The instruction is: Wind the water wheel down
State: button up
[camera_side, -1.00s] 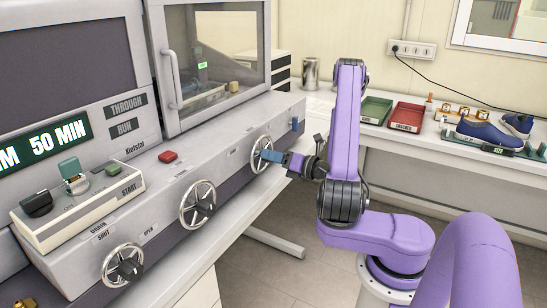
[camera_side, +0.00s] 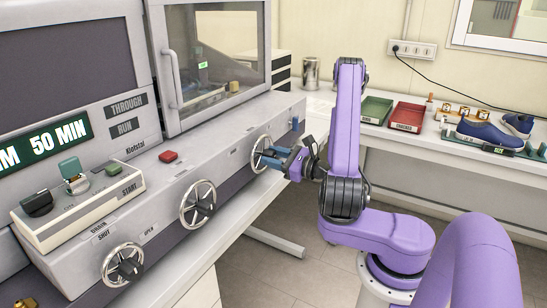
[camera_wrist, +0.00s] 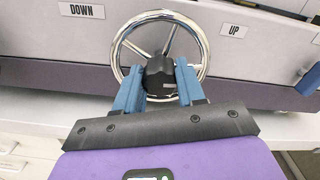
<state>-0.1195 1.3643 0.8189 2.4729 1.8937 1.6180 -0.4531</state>
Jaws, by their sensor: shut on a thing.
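The water wheel (camera_wrist: 121,45) is a chrome handwheel with spokes and a black hub (camera_wrist: 160,70), between a DOWN label (camera_wrist: 82,10) on the left and an UP label (camera_wrist: 234,31) on the right. In the side view the wheel (camera_side: 253,150) is the farthest handwheel on the machine's sloped front. My gripper (camera_wrist: 159,68) has blue fingers on either side of the hub and is shut on it. In the side view my gripper (camera_side: 273,157) reaches the wheel from the right, and its fingers cover part of the wheel.
Two more handwheels (camera_side: 197,204) (camera_side: 122,265) sit nearer on the same front. A red button (camera_side: 168,157) and a switch box (camera_side: 80,208) stand on the ledge above. Trays (camera_side: 407,117) and blue shoes (camera_side: 487,134) lie on the back bench, clear of my arm.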

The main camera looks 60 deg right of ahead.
jog(key=n, duration=0.4)
jog(key=shift+n, duration=0.4)
dwell(0.4)
jog(key=o, duration=1)
jog(key=shift+o, duration=0.2)
jog(key=shift+s, duration=0.1)
jog(key=s, duration=1.7)
jog(key=shift+s, duration=0.15)
